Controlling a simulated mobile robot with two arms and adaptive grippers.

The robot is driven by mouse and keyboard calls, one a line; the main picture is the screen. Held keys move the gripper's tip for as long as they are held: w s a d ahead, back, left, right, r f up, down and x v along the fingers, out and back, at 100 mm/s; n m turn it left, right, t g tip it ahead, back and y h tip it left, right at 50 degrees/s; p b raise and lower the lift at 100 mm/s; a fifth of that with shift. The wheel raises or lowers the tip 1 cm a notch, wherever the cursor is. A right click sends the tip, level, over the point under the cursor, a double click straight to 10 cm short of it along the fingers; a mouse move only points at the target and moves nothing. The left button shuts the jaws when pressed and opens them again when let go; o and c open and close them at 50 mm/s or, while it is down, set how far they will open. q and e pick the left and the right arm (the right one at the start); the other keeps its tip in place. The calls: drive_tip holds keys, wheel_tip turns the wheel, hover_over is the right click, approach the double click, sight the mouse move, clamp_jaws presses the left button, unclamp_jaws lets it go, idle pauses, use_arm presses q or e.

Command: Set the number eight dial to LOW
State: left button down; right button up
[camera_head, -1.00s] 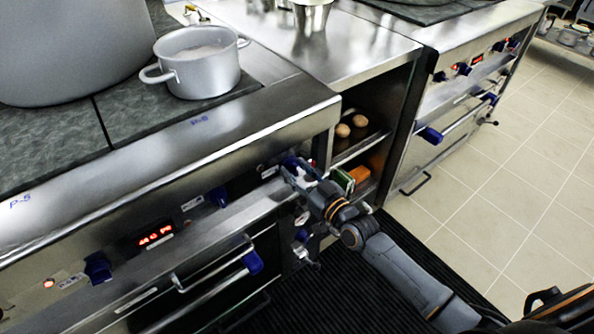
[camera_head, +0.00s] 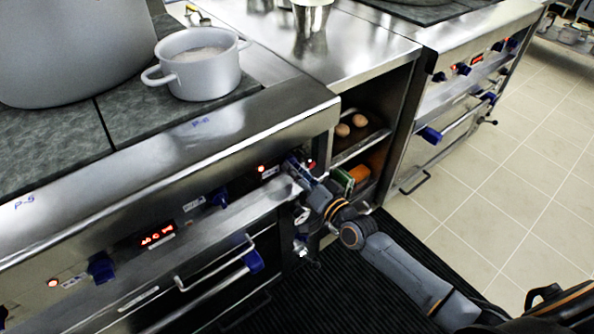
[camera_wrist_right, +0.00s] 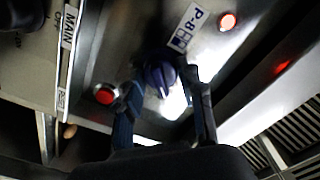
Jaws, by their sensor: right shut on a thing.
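The number eight dial is a dark blue knob (camera_wrist_right: 160,76) beside the P-8 label (camera_wrist_right: 186,27) in the right wrist view. My right gripper (camera_wrist_right: 163,84) has one finger on each side of the knob and is shut on it. In the head view my right gripper (camera_head: 299,168) is at the right end of the stove's front panel, largely covering the knob. The knob's pointer and LOW mark cannot be read. My left gripper is not in view.
Another blue dial (camera_head: 219,196) and a red display (camera_head: 157,236) are farther left. An oven handle (camera_head: 217,291) juts out below.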

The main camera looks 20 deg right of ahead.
drive_tip(key=m, duration=0.2)
drive_tip(key=shift+m, duration=0.4)
drive_tip(key=m, duration=0.2)
drive_tip(key=shift+m+b, duration=0.35)
drive_tip(key=shift+m, duration=0.05)
drive_tip(key=m, duration=0.2)
drive_tip(key=shift+m, duration=0.3)
drive_tip(key=shift+m+b, duration=0.35)
drive_tip(key=shift+m, duration=1.75)
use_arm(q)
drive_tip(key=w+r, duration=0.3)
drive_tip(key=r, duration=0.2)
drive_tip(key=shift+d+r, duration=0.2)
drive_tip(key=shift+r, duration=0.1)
use_arm(e)
drive_tip(key=shift+m, duration=0.3)
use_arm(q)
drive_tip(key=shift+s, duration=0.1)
use_arm(e)
drive_tip(key=o, duration=1.2)
